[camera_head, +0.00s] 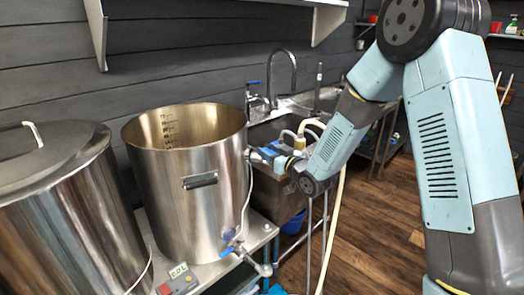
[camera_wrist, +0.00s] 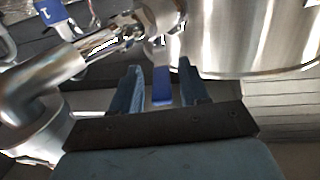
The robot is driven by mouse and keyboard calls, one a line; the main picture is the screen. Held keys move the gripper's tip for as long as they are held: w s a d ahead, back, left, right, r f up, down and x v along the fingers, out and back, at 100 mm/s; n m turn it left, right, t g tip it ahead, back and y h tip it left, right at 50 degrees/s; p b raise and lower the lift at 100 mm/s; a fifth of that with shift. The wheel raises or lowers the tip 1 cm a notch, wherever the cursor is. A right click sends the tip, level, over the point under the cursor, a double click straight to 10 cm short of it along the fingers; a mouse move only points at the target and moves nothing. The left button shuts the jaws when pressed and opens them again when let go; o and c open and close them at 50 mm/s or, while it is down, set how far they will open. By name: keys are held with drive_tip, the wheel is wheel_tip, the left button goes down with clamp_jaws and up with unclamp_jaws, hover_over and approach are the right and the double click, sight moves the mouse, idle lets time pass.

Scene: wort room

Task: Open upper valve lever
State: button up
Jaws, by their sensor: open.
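The upper valve lever (camera_wrist: 162,88) is a short blue handle in the wrist view. It hangs between the two fingers of my gripper (camera_wrist: 160,72), which is open, with a finger on either side and no clear contact. The metal valve and pipe (camera_wrist: 70,65) run from the left to the steel pot (camera_wrist: 240,35). In the head view my gripper (camera_head: 266,156) is beside the upper right side of the open steel pot (camera_head: 185,215). It hides most of the upper valve there.
A lower valve with a blue handle (camera_head: 230,250) is near the pot's base. A lidded pot (camera_head: 60,225) stands at left. A sink (camera_head: 275,130) with a tap (camera_head: 292,65) is behind my gripper. A pale hose (camera_head: 334,225) hangs below my arm.

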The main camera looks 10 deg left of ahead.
drive_tip(key=v, duration=1.2)
drive_tip(key=shift+s, duration=0.1)
drive_tip(key=shift+a+f, duration=0.15)
drive_tip(key=shift+a, duration=0.2)
drive_tip(key=c, duration=0.3)
drive_tip(key=a+g, duration=0.1)
drive_tip(key=a, duration=0.1)
drive_tip(key=a+f+g+h, duration=0.1)
drive_tip(key=a, duration=0.1)
drive_tip(key=a+f+n+g+h, duration=0.1)
drive_tip(key=a+g, duration=0.1)
drive_tip(key=a, duration=0.1)
drive_tip(key=shift+s, duration=0.15)
clamp_jaws()
drive_tip(key=s+a+g+h, duration=0.1)
drive_tip(key=a+g+h, duration=0.1)
drive_tip(key=a+h, duration=0.25)
drive_tip(key=s+a+r+m+t+h, duration=0.1)
drive_tip(key=s+r+m+t+h, duration=0.15)
drive_tip(key=r+h, duration=0.7)
drive_tip(key=w+d+f+y, duration=0.2)
drive_tip(key=w+f, duration=0.3)
drive_tip(key=w, duration=0.3)
drive_tip(key=shift+d+g, duration=0.35)
drive_tip(key=shift+g, duration=0.1)
